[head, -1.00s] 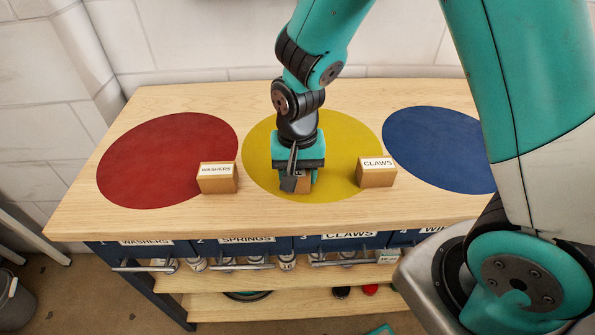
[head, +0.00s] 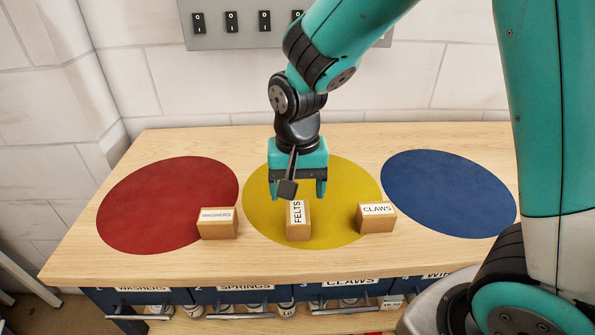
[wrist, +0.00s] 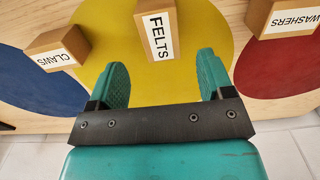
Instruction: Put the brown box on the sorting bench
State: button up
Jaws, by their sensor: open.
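Three brown boxes stand on the wooden sorting bench (head: 330,268). The box labelled FELTS (head: 298,219) stands upright on the front part of the yellow circle (head: 350,195). The WASHERS box (head: 217,224) is at the front right edge of the red circle (head: 165,205). The CLAWS box (head: 376,217) is at the right edge of the yellow circle. My gripper (head: 298,190) is open and empty, above and behind the FELTS box. In the wrist view the FELTS box (wrist: 157,40) lies beyond the open fingers, between their lines and apart from them.
A blue circle (head: 448,193) on the right of the bench is empty. Labelled drawers (head: 245,295) with bar handles run under the bench top. A grey switch panel (head: 250,22) is on the wall behind. The red circle is mostly clear.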

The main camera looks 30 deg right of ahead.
aim_at(297, 213)
jog(key=s+a+r+n+y, duration=0.2)
jog(key=s+r+n, duration=0.3)
jog(key=s, duration=0.3)
jog(key=s+a+r+n+y, duration=0.2)
jog(key=s+r+n, duration=0.4)
jog(key=s, duration=0.2)
jog(key=shift+s+a+n, duration=0.15)
jog(key=shift+a+n, duration=0.2)
jog(key=shift+n, duration=0.05)
jog(key=shift+r, duration=0.1)
jog(key=shift+c, duration=0.2)
